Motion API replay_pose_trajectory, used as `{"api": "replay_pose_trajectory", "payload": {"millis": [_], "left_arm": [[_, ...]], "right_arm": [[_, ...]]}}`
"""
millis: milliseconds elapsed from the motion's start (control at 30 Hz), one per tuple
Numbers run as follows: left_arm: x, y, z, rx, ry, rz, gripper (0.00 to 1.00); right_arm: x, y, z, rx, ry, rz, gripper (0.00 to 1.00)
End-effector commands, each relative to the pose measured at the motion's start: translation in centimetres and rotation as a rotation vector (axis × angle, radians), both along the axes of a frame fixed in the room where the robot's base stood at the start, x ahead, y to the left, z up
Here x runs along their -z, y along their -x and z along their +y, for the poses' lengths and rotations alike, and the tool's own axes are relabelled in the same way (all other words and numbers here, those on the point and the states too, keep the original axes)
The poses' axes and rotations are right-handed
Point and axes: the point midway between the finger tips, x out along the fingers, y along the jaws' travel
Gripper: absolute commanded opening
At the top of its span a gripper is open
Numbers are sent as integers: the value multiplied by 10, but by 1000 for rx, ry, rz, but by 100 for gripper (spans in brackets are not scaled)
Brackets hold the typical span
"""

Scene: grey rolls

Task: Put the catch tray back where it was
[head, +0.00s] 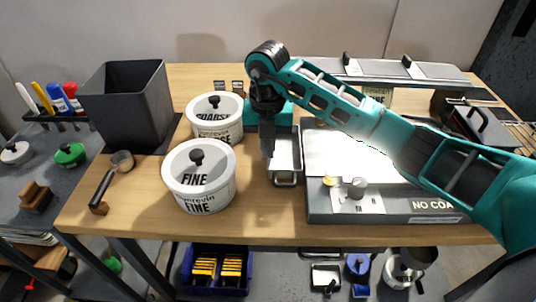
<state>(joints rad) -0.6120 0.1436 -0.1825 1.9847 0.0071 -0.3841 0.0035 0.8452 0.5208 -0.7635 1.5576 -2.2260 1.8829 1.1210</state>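The catch tray looks to be the narrow grey metal tray (286,178) on the wooden table, with a loop handle at its front end. It lies between the white tubs and the dark-framed machine marked NO COA. My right gripper (267,154) points down over the tray's left edge. Its fingers show as one narrow dark shape, so I cannot tell whether they are open, shut, or touching the tray. The gripper and a teal block behind it hide part of the tray's left and back. My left gripper is not in view.
Two lidded white tubs, marked FINE (200,188) and COARSE (213,130), stand close left of the tray. A dark bin (128,105) and a scoop (108,184) are further left. The machine (385,208) is close on the right. Bare tabletop (265,215) lies in front.

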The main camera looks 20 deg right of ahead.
Motion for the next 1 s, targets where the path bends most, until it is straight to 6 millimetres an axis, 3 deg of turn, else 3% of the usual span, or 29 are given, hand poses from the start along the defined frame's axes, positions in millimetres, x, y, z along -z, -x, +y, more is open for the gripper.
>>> {"api": "replay_pose_trajectory", "payload": {"millis": [167, 533, 800, 1000], "left_arm": [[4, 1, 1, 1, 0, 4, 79], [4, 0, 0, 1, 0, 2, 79], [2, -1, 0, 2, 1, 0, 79], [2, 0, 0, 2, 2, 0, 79]], "right_arm": [[26, 0, 0, 1, 0, 2, 0], [30, 0, 0, 1, 1, 0, 0], [29, 0, 0, 1, 0, 1, 28], [29, 0, 0, 1, 0, 1, 28]]}}
